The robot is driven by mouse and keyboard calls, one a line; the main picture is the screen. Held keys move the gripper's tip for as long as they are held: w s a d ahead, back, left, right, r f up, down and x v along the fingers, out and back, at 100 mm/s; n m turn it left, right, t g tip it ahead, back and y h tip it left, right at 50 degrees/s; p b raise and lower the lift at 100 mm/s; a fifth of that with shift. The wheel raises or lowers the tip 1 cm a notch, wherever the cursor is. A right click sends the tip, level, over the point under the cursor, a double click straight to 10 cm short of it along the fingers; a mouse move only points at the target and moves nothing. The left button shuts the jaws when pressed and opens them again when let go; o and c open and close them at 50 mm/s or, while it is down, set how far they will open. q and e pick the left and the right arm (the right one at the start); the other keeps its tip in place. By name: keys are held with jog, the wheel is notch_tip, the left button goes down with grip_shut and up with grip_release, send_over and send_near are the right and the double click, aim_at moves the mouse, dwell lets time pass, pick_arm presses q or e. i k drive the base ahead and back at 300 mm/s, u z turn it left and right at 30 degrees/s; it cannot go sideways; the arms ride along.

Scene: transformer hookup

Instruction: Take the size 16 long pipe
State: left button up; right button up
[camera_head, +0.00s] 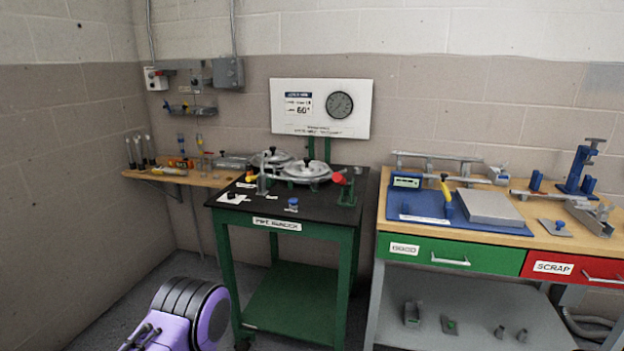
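I cannot tell which piece is the size 16 long pipe; no size marking on a pipe is legible. Long grey pipe-like pieces (440,156) lie along the back of the wooden workbench (510,235) at right. Another slim grey piece (545,196) lies on the bench's right part. Several upright dark rods with pale tops (140,152) stand on the small wall shelf (190,177) at left. A purple and black part of my own arm shows at the lower left. Neither gripper's fingers are in view.
A green cart (290,230) with a black top carries a round bending tool (305,171). The workbench holds a blue mat (420,207), a grey plate (488,206) and a blue vise (582,172). Its green drawer (450,254) and red SCRAP drawer (590,272) are shut.

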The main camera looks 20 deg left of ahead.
aim_at(285, 178)
jog(key=u, duration=1.7)
jog(key=i, duration=2.15)
jog(key=u, duration=0.75)
jog(key=i, duration=1.75)
jog(key=z, duration=4.55)
